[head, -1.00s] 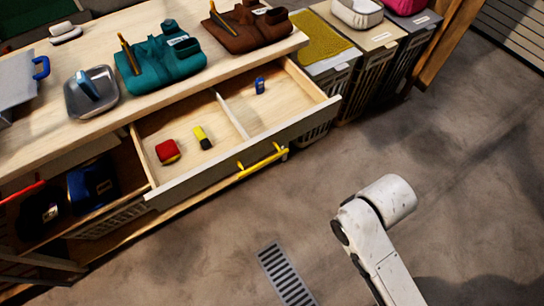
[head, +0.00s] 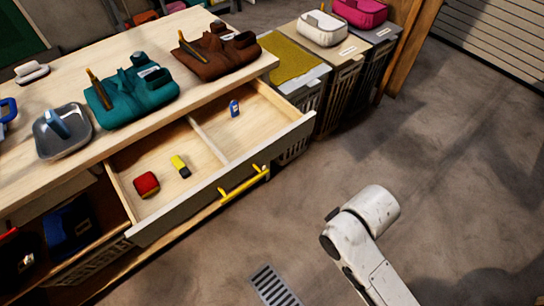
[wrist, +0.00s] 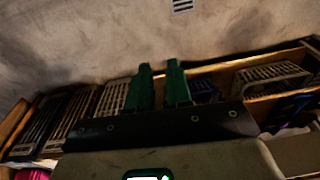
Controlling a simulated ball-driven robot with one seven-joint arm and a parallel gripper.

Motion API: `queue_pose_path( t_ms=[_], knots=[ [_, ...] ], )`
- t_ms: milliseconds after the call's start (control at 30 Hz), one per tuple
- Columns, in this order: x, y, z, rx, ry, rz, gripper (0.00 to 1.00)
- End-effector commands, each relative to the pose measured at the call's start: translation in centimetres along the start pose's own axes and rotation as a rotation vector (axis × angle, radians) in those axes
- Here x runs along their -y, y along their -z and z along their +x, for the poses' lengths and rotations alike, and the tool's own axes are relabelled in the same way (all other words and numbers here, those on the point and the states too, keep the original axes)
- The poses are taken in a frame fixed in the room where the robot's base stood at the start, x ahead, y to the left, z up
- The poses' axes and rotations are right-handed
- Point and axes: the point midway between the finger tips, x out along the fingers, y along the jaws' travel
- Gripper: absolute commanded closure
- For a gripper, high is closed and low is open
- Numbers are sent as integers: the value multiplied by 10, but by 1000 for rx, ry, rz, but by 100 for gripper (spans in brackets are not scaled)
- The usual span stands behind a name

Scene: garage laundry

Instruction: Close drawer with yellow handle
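The drawer (head: 283,143) with the yellow handle (head: 243,183) stands pulled out from under the wooden worktop. The bar handle is on its front panel. Inside are a red block (head: 146,184), a yellow and black item (head: 180,166) and a small blue item (head: 235,108), with a divider between compartments. My gripper is out of the head view, where only my white arm shows at lower right, apart from the drawer. In the wrist view my gripper (wrist: 159,68) shows two green fingers with a gap and nothing between them. I cannot make out the yellow handle there.
The worktop (head: 62,188) bears a teal organizer (head: 134,98), a brown organizer (head: 217,57) and a grey dustpan (head: 62,132). Hampers (head: 330,75) stand right of it. A floor grate (head: 273,287) lies flush. The concrete floor before the drawer is clear.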

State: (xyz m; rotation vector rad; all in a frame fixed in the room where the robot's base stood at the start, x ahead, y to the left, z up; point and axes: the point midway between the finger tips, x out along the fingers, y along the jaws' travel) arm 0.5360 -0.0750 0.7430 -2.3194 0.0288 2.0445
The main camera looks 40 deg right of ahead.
Motion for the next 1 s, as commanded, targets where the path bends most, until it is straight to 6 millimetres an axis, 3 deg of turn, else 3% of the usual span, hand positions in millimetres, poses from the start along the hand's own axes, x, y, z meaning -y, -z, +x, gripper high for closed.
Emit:
queue_pose_path(
  t_ms=[200,300,467,700,833,1000],
  knots=[
    [18,34,39,-254,278,201,100],
    [23,57,42,-416,449,358,100],
    [9,90,28,-677,712,651,100],
    [-46,106,-7,-988,1015,1063,100],
    [-66,105,-18,-1069,1096,1181,100],
    [-72,110,-24,-1096,1126,1219,100]
  ],
)
